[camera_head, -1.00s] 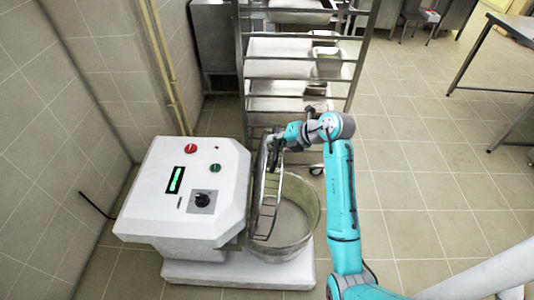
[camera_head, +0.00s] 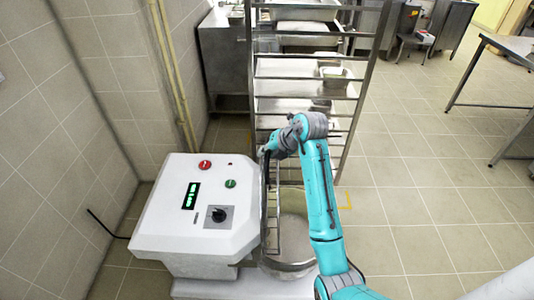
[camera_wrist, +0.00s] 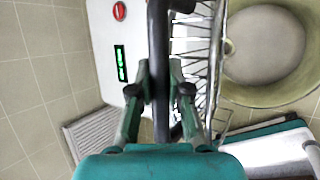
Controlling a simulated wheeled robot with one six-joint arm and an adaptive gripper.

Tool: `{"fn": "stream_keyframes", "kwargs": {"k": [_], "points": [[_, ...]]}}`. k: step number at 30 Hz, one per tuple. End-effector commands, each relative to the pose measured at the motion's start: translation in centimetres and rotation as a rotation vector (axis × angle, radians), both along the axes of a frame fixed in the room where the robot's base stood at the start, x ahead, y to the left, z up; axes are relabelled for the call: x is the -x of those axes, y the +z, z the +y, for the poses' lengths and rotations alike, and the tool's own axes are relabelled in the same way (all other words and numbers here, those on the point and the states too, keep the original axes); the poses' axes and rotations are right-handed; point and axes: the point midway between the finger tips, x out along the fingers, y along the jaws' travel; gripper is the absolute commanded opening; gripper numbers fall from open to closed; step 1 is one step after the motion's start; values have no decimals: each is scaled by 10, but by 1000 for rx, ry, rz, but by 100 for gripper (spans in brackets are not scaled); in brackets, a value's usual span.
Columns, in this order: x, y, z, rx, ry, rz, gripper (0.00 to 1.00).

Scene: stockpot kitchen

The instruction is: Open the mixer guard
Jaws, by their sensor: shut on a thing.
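The white mixer (camera_head: 195,225) stands at the lower left, with a display, buttons and a knob on its sloped top. Its wire guard (camera_head: 273,215) stands nearly upright beside the mixer body, and the bowl (camera_head: 297,232) shows open to its right, partly behind my arm. In the wrist view the guard's wires (camera_wrist: 213,65) run down right of the dark bar, and the bowl (camera_wrist: 265,50) lies at the upper right. My gripper (camera_wrist: 159,92) is shut on the dark guard bar (camera_wrist: 158,45). In the head view my gripper (camera_head: 267,152) is at the guard's top, its fingers mostly hidden.
A tall rack (camera_head: 310,68) with trays stands close behind the mixer. A tiled wall (camera_head: 90,100) with yellow pipes is on the left. A metal table (camera_head: 498,70) is at the right. The tiled floor (camera_head: 415,180) between is clear.

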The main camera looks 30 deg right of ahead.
Motion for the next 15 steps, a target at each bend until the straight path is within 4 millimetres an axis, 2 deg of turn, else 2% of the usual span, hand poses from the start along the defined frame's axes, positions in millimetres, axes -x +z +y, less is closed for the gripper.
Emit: {"fn": "stream_keyframes", "kwargs": {"k": [1,2,4,15], "points": [[-1,0,-1,1,-2,-2,0],[0,0,-1,1,-2,-2,24],[0,0,-1,1,-1,-1,42],[1,2,-1,0,0,-1,43]]}}
